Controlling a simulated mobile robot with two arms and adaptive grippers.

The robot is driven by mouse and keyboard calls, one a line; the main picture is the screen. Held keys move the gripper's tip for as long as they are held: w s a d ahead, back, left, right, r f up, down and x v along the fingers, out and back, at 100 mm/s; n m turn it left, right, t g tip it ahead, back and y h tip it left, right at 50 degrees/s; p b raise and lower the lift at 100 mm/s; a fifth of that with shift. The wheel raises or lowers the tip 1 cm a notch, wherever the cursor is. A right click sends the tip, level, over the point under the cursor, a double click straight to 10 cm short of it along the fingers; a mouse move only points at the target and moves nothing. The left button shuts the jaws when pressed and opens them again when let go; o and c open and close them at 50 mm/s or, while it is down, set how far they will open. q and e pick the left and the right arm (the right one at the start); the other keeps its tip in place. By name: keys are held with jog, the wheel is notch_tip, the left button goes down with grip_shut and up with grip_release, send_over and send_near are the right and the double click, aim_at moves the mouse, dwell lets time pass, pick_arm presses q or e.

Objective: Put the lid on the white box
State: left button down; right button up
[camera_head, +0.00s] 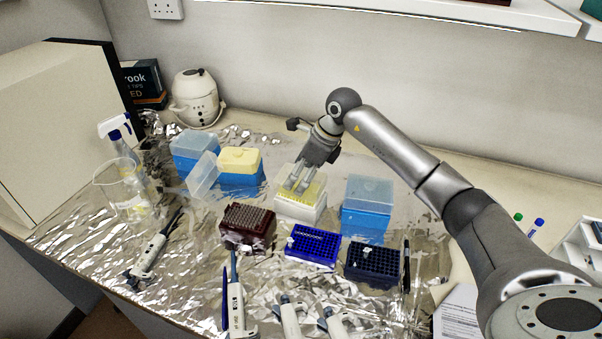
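The white box (297,213) stands mid-bench with a yellow insert (315,191) in its top. A pale, see-through lid-like shape (284,176) shows around its upper part; I cannot tell whether it is seated or just above. My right gripper (297,186) comes in from the right, pointing down over the box top, its two fingers close together. I cannot tell whether they hold the lid. Another clear lid (203,176) is tilted against the left side of a blue box with a yellow top (240,178). My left gripper is not in view.
A lidded blue box (367,210) stands right of the white box, another (194,152) at back left. Dark red (247,224), blue (313,245) and navy (372,263) racks sit in front. Several pipettes lie nearer the front edge. A beaker (125,192) stands left.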

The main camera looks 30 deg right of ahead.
jog(key=shift+f, duration=0.3)
jog(key=shift+f+b, duration=0.65)
jog(key=shift+b, duration=0.05)
jog(key=shift+f, duration=0.1)
jog(key=shift+f+b, duration=0.25)
jog(key=shift+b, duration=0.1)
jog(key=shift+s+f, duration=0.1)
jog(key=shift+f, duration=0.25)
jog(key=shift+s+f+b, duration=0.1)
jog(key=shift+f+b, duration=0.15)
jog(key=shift+b, duration=0.15)
jog(key=shift+c, duration=0.3)
